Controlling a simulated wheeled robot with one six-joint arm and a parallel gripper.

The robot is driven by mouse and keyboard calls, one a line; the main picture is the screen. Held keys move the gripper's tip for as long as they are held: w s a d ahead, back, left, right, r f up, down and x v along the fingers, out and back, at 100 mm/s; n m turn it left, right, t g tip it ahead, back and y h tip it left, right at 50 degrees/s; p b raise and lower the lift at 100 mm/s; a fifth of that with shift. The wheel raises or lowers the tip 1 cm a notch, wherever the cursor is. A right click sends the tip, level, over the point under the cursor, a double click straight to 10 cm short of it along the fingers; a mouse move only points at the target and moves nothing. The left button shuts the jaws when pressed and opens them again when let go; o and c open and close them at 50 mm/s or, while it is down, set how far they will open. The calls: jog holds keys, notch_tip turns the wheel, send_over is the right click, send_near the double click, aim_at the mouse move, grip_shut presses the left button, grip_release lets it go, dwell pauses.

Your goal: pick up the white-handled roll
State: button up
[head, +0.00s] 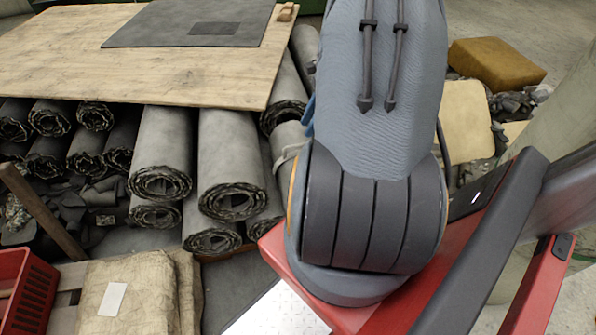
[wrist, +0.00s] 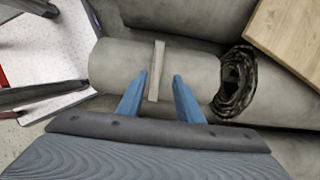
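A grey sheet roll (wrist: 110,68) lies crosswise in the wrist view, its dark layered end to the right. A pale, narrow handle (wrist: 157,62) stands across its middle. My gripper (wrist: 160,76) is open, its two blue fingers on either side of the handle's lower part. A gap shows between the right finger and the handle; I cannot tell whether the left finger touches it. In the head view, a roll with a pale band (head: 289,136) shows partly behind my arm, which hides the rest.
Stacked grey rolls (head: 231,160) lie close by under a wooden board (head: 150,60) with a dark sheet (head: 190,22) on it. A red crate (head: 30,290) and a tan sack (head: 125,290) stand at the lower left. A board corner (wrist: 290,35) also shows in the wrist view.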

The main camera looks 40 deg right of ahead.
jog(key=x, duration=0.7)
jog(key=shift+s+f+b, duration=0.2)
jog(key=shift+b, duration=0.1)
grip_shut()
